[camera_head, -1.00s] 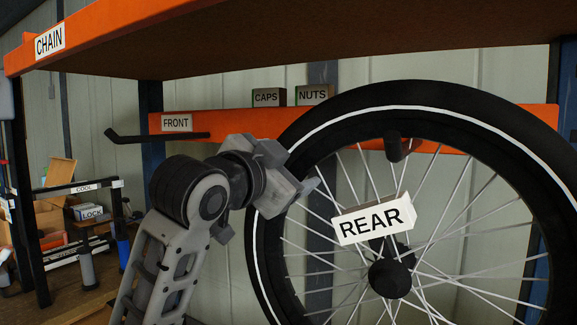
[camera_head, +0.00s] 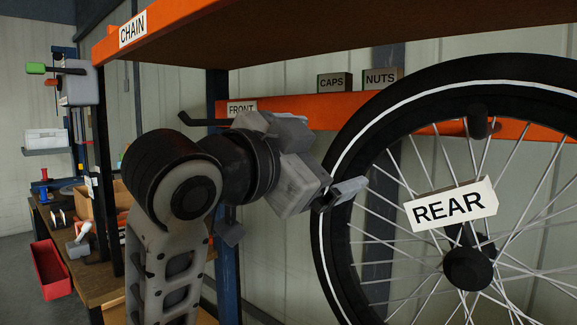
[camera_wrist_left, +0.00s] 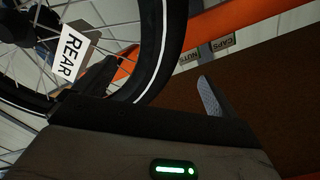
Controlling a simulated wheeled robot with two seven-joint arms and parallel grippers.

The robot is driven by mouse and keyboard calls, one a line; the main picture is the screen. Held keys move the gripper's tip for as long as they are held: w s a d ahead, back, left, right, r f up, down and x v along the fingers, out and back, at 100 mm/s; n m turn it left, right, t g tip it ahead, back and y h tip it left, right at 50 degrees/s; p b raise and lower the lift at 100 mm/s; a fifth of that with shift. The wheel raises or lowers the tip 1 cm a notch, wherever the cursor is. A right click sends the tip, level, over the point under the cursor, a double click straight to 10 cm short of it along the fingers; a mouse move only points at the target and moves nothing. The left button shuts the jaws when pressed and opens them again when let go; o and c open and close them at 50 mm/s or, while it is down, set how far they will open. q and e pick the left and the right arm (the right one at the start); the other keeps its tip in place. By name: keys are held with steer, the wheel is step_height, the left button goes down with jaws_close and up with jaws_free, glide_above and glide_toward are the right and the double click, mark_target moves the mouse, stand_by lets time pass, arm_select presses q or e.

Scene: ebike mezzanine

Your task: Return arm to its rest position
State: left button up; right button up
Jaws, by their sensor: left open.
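My left gripper (camera_head: 342,192) is raised in front of the orange rack, beside the left edge of the wheel (camera_head: 345,150) in the head view. Its jaws are open and empty. I cannot tell whether a finger touches the tyre. My right gripper is not in view.
An orange shelf (camera_head: 210,22) marked CHAIN runs overhead, close above my arm. An orange beam (camera_head: 335,112) with a FRONT label and black hook (camera_head: 200,121) lies behind. CAPS (camera_head: 334,82) and NUTS (camera_head: 382,79) boxes sit on it. A red bin (camera_head: 50,270) and workbench are at left.

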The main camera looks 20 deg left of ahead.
arm_select(q)
steer(key=v, duration=0.6)
steer(key=w+f+n, duration=0.1)
steer(key=w+f, duration=0.1)
steer(key=f, duration=0.5)
steer(key=w+f+n+g+y, duration=0.1)
steer(key=w+f+n, duration=0.1)
steer(key=f, duration=0.5)
steer(key=w+f+n+g, duration=0.1)
steer(key=w+f, duration=0.3)
steer(key=f, duration=0.4)
steer(key=shift+w+a+n+y, duration=0.25)
steer(key=shift+n+y, duration=0.15)
steer(key=shift+n, duration=0.2)
steer(key=s+f+n+g+y, duration=0.1)
steer(key=s+f, duration=0.2)
steer(key=f, duration=0.6)
steer(key=s+a+f+n+g, duration=0.1)
steer(key=s+f, duration=0.3)
steer(key=f, duration=0.5)
steer(key=s+f+n+g+y, duration=0.1)
steer(key=s+f+n, duration=0.15)
steer(key=f, duration=0.75)
steer(key=s+f+g, duration=0.1)
steer(key=s+f, duration=0.7)
steer(key=s, duration=0.3)
steer(key=shift+a+f, duration=0.2)
